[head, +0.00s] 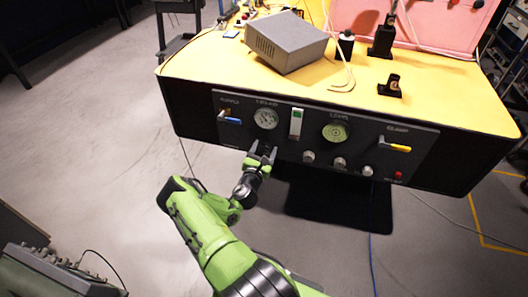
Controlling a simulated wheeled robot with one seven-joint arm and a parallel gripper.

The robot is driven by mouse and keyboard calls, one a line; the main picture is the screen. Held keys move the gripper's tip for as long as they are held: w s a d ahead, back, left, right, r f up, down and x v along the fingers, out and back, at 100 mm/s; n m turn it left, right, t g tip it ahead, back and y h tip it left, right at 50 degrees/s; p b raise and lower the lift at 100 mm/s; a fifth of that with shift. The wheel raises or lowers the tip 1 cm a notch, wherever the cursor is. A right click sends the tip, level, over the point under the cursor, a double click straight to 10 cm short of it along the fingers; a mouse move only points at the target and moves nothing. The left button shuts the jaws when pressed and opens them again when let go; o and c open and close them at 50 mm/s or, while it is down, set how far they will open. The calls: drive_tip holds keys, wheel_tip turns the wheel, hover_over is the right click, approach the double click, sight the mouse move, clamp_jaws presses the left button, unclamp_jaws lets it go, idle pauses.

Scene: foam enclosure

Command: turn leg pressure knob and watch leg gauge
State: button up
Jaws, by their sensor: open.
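The dark control panel (420,145) on the front of the yellow-topped bench carries two round gauges. The labels are too small to read surely, so I cannot tell which is the leg gauge. A row of grey knobs sits low on the panel: a left knob (308,156), a middle knob (340,163) and a right knob (367,171). My gripper (263,151) is open in front of the panel below the white gauge. Its fingers may hide a knob there.
A blue-handled valve (229,120) is at the panel's left and a yellow-handled valve (397,148) at its right, above a red button (398,175). A white vertical indicator (296,122) stands between the gauges. A grey box (285,42) rests on the bench.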

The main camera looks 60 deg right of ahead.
drive_tip(key=c, duration=1)
drive_tip(key=shift+m, duration=0.4)
drive_tip(key=m, duration=0.3)
drive_tip(key=shift+m+p, duration=0.35)
drive_tip(key=shift+m, duration=0.05)
drive_tip(key=m+p, duration=0.1)
drive_tip(key=m, duration=0.4)
drive_tip(key=shift+s+f, duration=0.1)
drive_tip(key=m+p, duration=0.1)
drive_tip(key=m, duration=0.4)
drive_tip(key=shift+m, duration=0.4)
drive_tip(key=shift+f+m+p, duration=0.2)
drive_tip(key=shift+m+p, duration=0.35)
drive_tip(key=shift+m, duration=1.55)
